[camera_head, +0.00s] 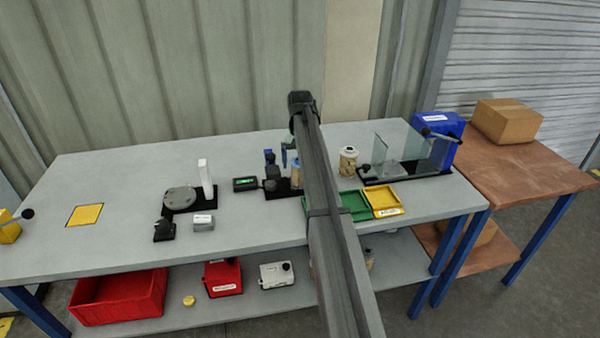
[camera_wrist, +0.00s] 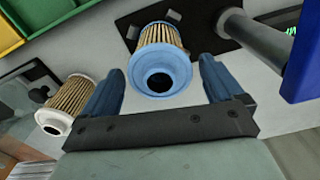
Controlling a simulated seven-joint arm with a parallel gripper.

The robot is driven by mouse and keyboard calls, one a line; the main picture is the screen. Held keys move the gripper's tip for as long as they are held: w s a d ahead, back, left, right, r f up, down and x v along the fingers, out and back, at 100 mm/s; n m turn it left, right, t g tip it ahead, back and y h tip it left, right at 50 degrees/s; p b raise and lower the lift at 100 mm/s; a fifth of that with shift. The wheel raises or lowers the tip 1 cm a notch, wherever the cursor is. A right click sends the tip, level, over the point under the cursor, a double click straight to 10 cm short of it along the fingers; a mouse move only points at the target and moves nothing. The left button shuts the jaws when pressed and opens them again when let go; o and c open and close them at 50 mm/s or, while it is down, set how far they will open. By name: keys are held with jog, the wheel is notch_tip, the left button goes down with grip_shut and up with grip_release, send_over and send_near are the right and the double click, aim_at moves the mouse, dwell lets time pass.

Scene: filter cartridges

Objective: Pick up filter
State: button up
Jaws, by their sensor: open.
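A pleated filter with a blue end cap and a dark centre hole (camera_wrist: 163,70) stands on a black plate in the wrist view. In the head view a little of it shows beside my arm (camera_head: 295,174). My gripper (camera_wrist: 161,66) is open, its two blue fingers to either side of the blue-capped filter in the picture, with gaps on both sides. I cannot tell how far beyond the fingertips the filter is. A second, cream-capped filter (camera_wrist: 66,104) is outside the left finger; in the head view it stands right of my arm (camera_head: 348,161).
Green (camera_head: 355,206) and yellow (camera_head: 383,200) trays lie right of my arm. A clear-panelled fixture (camera_head: 405,172) stands farther right. A grey turntable (camera_head: 180,199) is to the left.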

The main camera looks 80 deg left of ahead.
aim_at(296, 181)
jog(key=f, duration=0.4)
jog(key=shift+d+f, duration=0.2)
jog(key=c, duration=1.2)
jog(key=shift+o, duration=0.2)
jog(key=shift+r, duration=0.2)
